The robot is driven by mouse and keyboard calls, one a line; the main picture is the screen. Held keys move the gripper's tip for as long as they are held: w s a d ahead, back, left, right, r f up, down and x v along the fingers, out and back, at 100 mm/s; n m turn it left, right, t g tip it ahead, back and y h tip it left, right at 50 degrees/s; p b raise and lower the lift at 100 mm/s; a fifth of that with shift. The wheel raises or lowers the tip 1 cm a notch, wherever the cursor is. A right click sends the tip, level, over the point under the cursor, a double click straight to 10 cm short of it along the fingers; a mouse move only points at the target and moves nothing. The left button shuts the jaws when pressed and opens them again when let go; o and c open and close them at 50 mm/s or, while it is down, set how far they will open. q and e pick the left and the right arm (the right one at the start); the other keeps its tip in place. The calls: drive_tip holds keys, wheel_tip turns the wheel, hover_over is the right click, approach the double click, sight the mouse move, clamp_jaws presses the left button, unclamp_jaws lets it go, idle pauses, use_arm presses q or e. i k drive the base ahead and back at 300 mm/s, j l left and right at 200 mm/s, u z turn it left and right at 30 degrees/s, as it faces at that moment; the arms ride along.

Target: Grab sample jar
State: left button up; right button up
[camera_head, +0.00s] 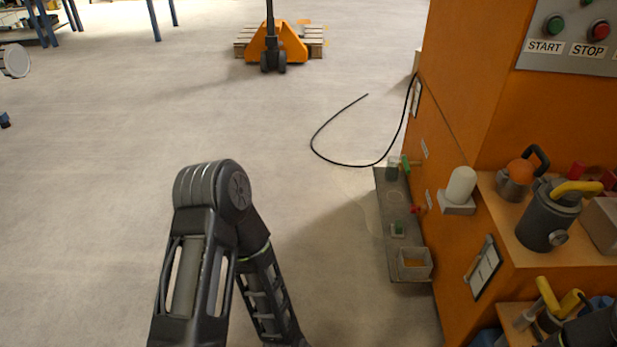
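I cannot tell for certain which object is the sample jar. A small greenish jar-like container (392,170) stands at the far end of a narrow grey shelf (413,240) on the side of the orange machine. A white rounded cylinder (461,184) stands on a small bracket above that shelf. One of my arms fills the lower middle, bent at the elbow, and its lower part runs out of the bottom edge. Neither gripper shows, and I see nothing held.
The orange machine (455,75) fills the right side. Its wooden ledge holds a dark grey canister (541,224) with a yellow handle and a metal pot (513,187). A black cable (340,163) loops on the floor. An orange pallet truck (290,45) stands far back.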

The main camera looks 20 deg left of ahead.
sight(392, 171)
drive_tip(key=k+u, duration=0.2)
drive_tip(key=i+j+u, duration=0.1)
drive_tip(key=u, duration=1.55)
drive_tip(key=i+l+z, duration=0.1)
drive_tip(key=i+z, duration=0.15)
drive_tip(key=i, duration=0.3)
drive_tip(key=i+z, duration=0.2)
drive_tip(key=i, duration=0.35)
drive_tip(key=i+j+z, duration=0.25)
drive_tip(key=i, duration=0.25)
drive_tip(key=i+j+z, duration=0.1)
drive_tip(key=i+z, duration=0.15)
drive_tip(key=i, duration=0.3)
drive_tip(key=i+z, duration=0.2)
drive_tip(key=i, duration=0.35)
drive_tip(key=i+z, duration=0.15)
drive_tip(key=i, duration=0.35)
drive_tip(key=i+z, duration=0.2)
drive_tip(key=i, duration=0.35)
drive_tip(key=i+j+z, duration=0.15)
drive_tip(key=i, duration=0.4)
drive_tip(key=i+j+z, duration=0.2)
drive_tip(key=i, duration=0.3)
drive_tip(key=i+j+z, duration=0.1)
drive_tip(key=i+z, duration=0.3)
drive_tip(key=i, duration=0.65)
drive_tip(key=z, duration=4.15)
